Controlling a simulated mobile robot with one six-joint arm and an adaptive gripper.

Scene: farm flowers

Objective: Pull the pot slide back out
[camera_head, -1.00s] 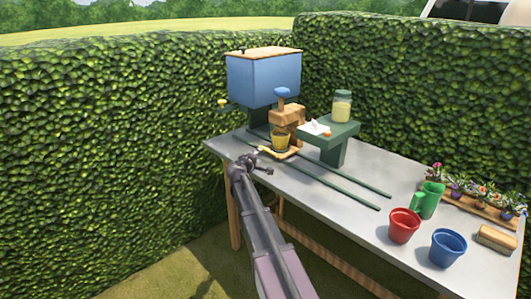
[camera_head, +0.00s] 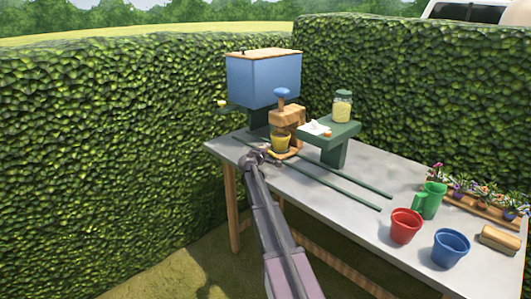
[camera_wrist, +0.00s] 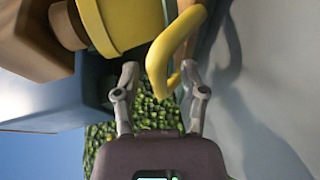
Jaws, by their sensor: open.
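The pot slide (camera_head: 287,155) is a small wooden tray on green rails, under the wooden press with the blue knob. A yellow pot (camera_head: 281,144) stands on it, and its side also shows in the wrist view (camera_wrist: 120,20). A curved yellow handle (camera_wrist: 182,42) shows in the wrist view beside the pot. My gripper (camera_head: 257,155) is at the slide's near left side. In the wrist view my gripper (camera_wrist: 159,68) is open, with the handle's lower end between its fingers. I cannot tell whether either finger touches it.
Two green rails (camera_head: 345,186) run along the grey table (camera_head: 310,205). A blue hopper (camera_head: 265,80) stands behind. A green stand (camera_head: 335,138) carries a jar (camera_head: 342,106). Red (camera_head: 405,226) and blue (camera_head: 450,248) pots, a green jug (camera_head: 432,200) and flowers are at the right.

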